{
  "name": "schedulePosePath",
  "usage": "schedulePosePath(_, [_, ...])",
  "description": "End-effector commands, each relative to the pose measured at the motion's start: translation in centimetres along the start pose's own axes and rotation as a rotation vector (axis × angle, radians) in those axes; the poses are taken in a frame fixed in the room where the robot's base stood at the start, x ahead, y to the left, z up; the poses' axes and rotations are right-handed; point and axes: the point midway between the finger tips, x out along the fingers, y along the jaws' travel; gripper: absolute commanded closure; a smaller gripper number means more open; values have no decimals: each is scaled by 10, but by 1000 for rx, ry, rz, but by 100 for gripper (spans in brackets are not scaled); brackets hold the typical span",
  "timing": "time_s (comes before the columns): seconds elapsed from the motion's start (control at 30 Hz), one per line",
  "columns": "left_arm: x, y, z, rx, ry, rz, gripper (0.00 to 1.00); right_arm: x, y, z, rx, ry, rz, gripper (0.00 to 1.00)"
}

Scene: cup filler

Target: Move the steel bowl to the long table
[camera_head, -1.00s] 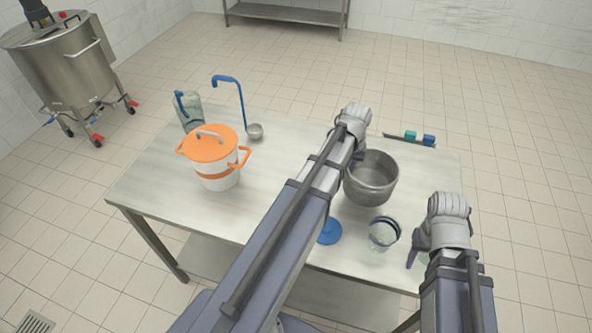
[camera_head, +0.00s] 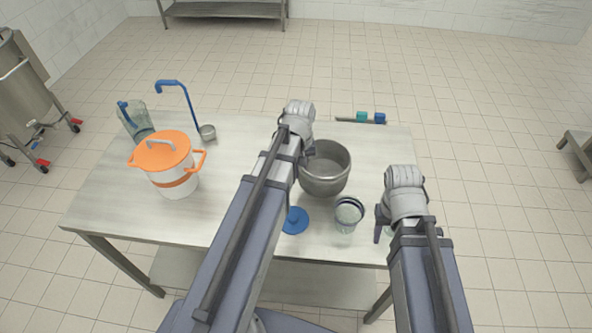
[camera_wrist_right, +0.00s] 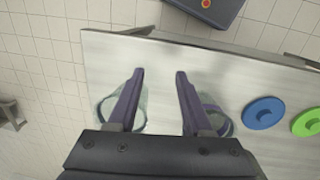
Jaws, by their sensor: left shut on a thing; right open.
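The steel bowl (camera_head: 325,182) is at the right half of the steel work table (camera_head: 235,215) in the head view, upright. My left gripper (camera_head: 302,140) is shut at the bowl's left rim; its fingertips are mostly hidden behind the wrist. I cannot tell whether the bowl rests on the table or is slightly raised. My right gripper (camera_head: 384,222) is at the table's right front, beside a glass jar (camera_head: 347,214). In the right wrist view, it (camera_wrist_right: 160,75) is open with nothing between its fingers. I cannot tell which table is the long table.
A white pot with orange lid (camera_head: 168,165), a glass jug (camera_head: 135,120), a blue-handled ladle (camera_head: 186,105) and a blue lid (camera_head: 295,220) stand on the work table. A low steel table (camera_head: 222,12) is at the back; another (camera_head: 578,150) is at right. The floor between is clear.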

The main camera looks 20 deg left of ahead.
Motion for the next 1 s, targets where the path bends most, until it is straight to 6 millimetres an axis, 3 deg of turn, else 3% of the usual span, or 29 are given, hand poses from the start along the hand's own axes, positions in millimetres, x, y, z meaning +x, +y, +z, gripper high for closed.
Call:
schedulePosePath(0.03, [14,0,0,0,0,2,100,14,-1,-1,0,0,0,50])
schedulePosePath(0.13, [24,0,0,0,0,2,100,24,-2,-1,0,0,0,50])
schedulePosePath(0.47, [29,0,0,0,0,2,100,29,-3,-2,0,0,0,50])
schedulePosePath(0.8, [61,0,0,0,0,2,100,61,-6,-4,0,0,0,50])
schedulePosePath(1.0, [64,0,0,0,0,2,100,64,-6,-4,0,0,0,50])
